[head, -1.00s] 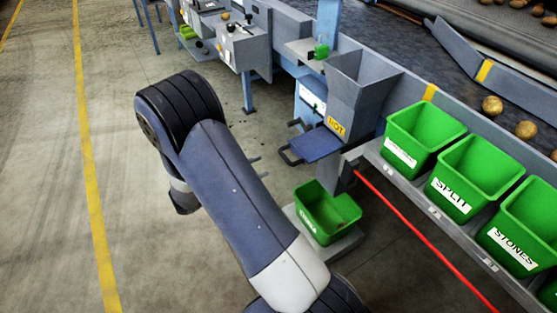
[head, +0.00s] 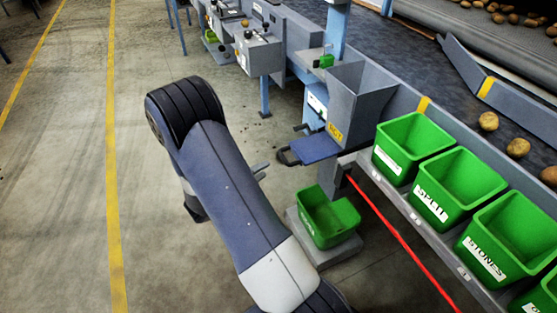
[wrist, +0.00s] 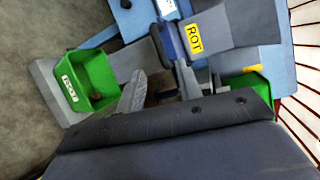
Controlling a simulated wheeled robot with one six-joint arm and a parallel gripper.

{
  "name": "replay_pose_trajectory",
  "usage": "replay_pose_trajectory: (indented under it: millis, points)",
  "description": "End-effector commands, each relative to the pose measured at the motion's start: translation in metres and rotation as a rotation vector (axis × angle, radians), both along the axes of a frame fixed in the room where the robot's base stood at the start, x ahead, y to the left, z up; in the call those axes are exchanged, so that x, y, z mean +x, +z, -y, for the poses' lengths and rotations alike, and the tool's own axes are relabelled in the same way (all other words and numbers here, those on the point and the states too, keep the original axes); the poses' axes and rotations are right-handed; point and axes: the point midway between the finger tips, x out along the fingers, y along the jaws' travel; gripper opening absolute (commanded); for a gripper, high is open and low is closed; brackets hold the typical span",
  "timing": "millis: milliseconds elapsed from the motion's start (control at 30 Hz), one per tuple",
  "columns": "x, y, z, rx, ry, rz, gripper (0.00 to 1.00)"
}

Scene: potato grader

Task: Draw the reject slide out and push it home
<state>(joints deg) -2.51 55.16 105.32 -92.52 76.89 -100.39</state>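The reject slide (head: 315,149) is a blue plate with a dark loop handle (head: 287,157) at its left end. It sticks out below the grey hopper (head: 355,103) marked ROT. In the wrist view the dark handle (wrist: 160,44) is seen beside the yellow ROT label, just beyond the fingers. My gripper (wrist: 160,88) has its two grey fingers apart, with nothing seen held between them. In the head view my arm hides most of the gripper; a grey fingertip shows just left of and below the handle, apart from it.
A green bin (head: 328,217) stands on a low grey base beneath the slide. Several green bins, one marked SPLIT (head: 460,187), sit on a rail at right. A red line (head: 392,232) runs along the machine. The floor (head: 60,210) at left is clear.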

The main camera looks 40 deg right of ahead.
Motion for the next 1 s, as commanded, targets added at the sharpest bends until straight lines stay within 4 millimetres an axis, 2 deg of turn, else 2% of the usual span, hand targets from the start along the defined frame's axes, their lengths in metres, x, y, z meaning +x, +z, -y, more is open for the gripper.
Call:
replay_pose_trajectory:
  millis: [100, 267, 700, 833, 1000]
  points:
    - [-0.001, 0.0, 0.003, -0.011, 0.016, -0.07, 0.34]
    - [0.001, -0.003, 0.013, -0.013, 0.017, -0.087, 0.34]
    - [0.012, -0.018, 0.085, -0.012, 0.015, -0.085, 0.34]
    - [0.015, -0.021, 0.099, -0.013, 0.018, -0.084, 0.34]
    - [0.017, -0.022, 0.107, -0.013, 0.019, -0.084, 0.34]
